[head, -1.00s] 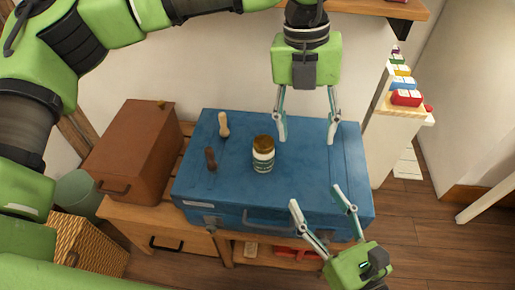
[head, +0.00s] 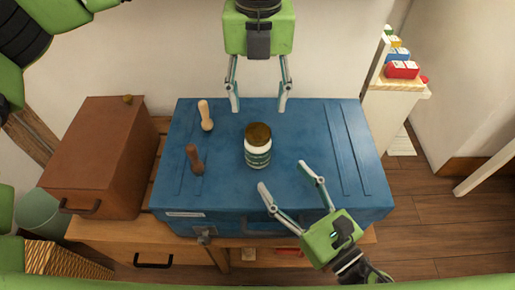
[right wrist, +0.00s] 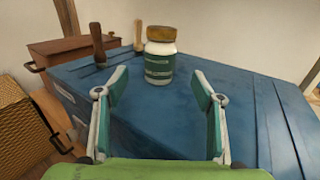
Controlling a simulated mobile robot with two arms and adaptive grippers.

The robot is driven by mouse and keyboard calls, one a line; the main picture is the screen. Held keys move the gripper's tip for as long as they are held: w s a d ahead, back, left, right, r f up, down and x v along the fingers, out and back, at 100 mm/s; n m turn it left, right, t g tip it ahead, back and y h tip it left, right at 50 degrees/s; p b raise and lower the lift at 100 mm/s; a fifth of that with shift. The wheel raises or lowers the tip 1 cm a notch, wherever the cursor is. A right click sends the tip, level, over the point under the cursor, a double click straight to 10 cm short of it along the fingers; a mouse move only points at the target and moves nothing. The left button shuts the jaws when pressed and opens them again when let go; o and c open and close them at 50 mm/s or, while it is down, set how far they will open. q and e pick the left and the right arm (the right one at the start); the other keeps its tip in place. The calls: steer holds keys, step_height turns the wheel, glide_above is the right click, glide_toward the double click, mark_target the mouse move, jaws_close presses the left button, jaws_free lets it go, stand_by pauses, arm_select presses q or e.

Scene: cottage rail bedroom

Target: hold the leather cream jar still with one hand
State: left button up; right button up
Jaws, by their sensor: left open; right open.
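The leather cream jar (head: 258,148) stands upright on top of the blue trunk (head: 310,135). It has a brown lid and a dark green label on a white body. My left gripper (head: 259,106) is open and empty behind the jar, apart from it. My right gripper (head: 281,177) is open and empty to the front right of the jar, not touching it. In the right wrist view the jar (right wrist: 160,58) stands beyond and between the open fingers (right wrist: 162,86).
A light-handled tool (head: 206,115) and a dark-handled tool (head: 195,158) stand on the trunk left of the jar. A brown case (head: 100,150) sits further left. The trunk's right part is clear.

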mark_target(257, 145)
steer(key=x, duration=1.2)
steer(key=shift+d+f, duration=0.1)
steer(key=shift+c, duration=0.4)
